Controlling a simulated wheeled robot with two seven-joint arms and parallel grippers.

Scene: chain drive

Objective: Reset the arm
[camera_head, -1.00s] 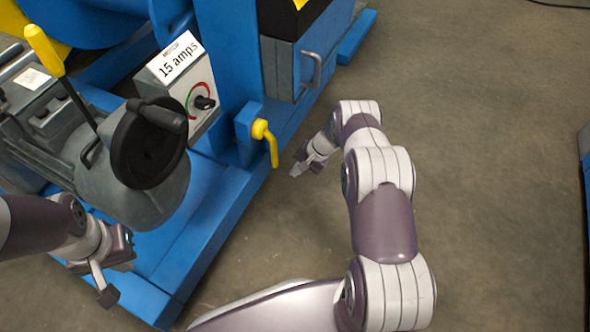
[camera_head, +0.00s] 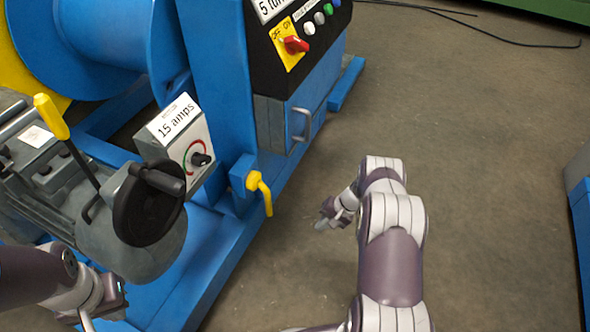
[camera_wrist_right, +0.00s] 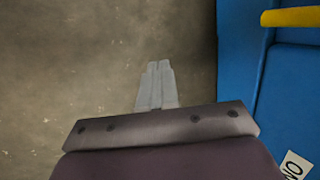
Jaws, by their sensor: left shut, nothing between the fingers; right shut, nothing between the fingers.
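My right gripper (camera_head: 325,217) is in the head view, right of the blue machine frame, over the bare floor. Its two fingers (camera_wrist_right: 156,86) lie side by side in the right wrist view, shut with nothing between them. My left gripper (camera_head: 88,322) is at the lower left edge of the head view, in front of the blue frame; its fingertips are cut off by the bottom edge. No object shows in it.
The blue machine (camera_head: 215,250) fills the left. It carries a yellow lever (camera_head: 262,192), a black handwheel (camera_head: 148,205), a yellow-handled stick (camera_head: 52,117), a "15 amps" dial box (camera_head: 180,135) and a red switch (camera_head: 295,45). Open floor (camera_head: 480,180) lies right, with another blue structure (camera_head: 582,200) at the edge.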

